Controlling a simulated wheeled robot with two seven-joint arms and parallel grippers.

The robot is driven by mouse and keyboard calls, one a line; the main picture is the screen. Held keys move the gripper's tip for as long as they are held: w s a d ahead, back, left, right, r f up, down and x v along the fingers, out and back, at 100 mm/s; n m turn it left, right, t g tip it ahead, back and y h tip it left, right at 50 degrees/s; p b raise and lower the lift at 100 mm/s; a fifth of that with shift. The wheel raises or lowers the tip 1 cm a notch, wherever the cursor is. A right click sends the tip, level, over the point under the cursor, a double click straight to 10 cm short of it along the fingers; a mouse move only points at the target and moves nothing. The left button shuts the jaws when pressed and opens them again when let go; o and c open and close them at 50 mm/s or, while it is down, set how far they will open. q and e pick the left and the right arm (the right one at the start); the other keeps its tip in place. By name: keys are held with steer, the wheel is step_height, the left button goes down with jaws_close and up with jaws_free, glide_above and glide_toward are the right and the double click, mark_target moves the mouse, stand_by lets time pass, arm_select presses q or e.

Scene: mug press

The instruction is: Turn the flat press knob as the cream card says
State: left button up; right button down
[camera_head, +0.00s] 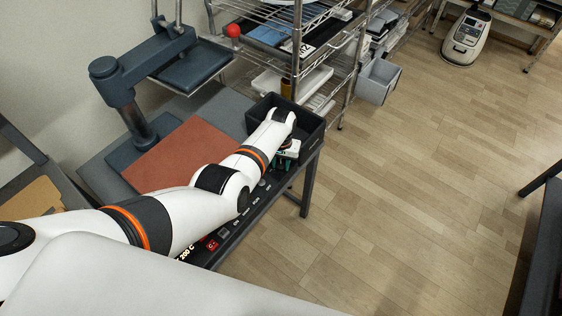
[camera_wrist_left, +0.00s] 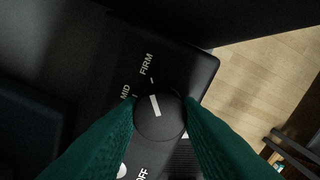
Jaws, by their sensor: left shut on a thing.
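The flat press knob (camera_wrist_left: 160,122) is a round black dial with a white pointer line, in the left wrist view. Its pointer aims up and slightly left, close to the tick below the word FIRM. MID is printed to the left of that and OFF below the knob. My left gripper (camera_wrist_left: 160,115) is shut on the knob, with a green finger on each side. In the head view my left gripper (camera_head: 287,152) is at the far end of the front panel, mostly covering the knob. The press (camera_head: 120,90) stands behind my arm. I cannot make out the cream card.
A black bin (camera_head: 312,125) sits just beyond my gripper. A reddish pad (camera_head: 172,152) lies beside my arm. A wire rack (camera_head: 300,60) stands behind; the floor at right is clear.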

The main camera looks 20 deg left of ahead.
mark_target(281, 164)
arm_select(q)
steer(key=o, duration=1)
steer(key=shift+r, duration=0.35)
step_height(281, 164, up, 11)
steer(key=p, duration=0.3)
steer(key=shift+r, duration=0.15)
